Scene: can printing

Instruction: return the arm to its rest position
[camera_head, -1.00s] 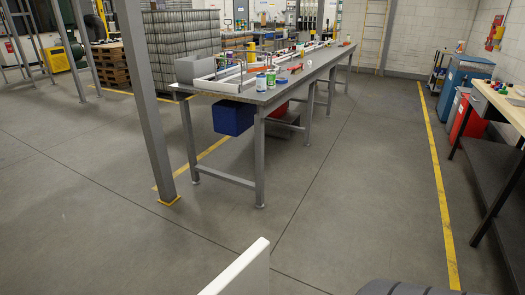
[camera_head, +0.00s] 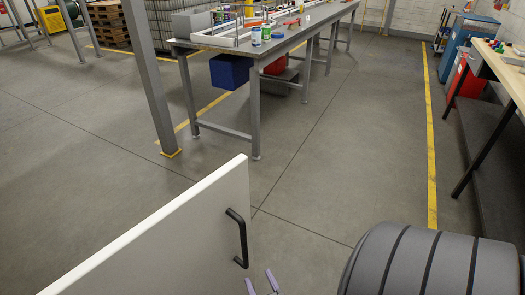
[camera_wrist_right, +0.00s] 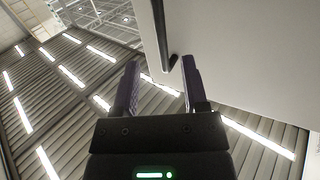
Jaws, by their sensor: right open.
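My right gripper (camera_head: 261,282) shows at the bottom edge of the head view, only its two fingertips in frame. Its fingers are apart and nothing is between them. In the right wrist view the open fingers (camera_wrist_right: 160,75) point up, and the gap is empty. A white panel like a door (camera_head: 170,235) stands just above and left of the gripper in the head view. Its black handle (camera_head: 243,238) is close to the fingertips, apart from them. The handle (camera_wrist_right: 162,35) and panel (camera_wrist_right: 245,60) also show in the wrist view. My left gripper is out of view.
A grey workbench (camera_head: 225,41) with cans (camera_head: 256,36) stands farther off, a blue bin (camera_head: 230,71) beneath it. A grey post (camera_head: 150,80) is left of it. A wooden-topped table (camera_head: 500,62) stands at the right. The floor between is clear.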

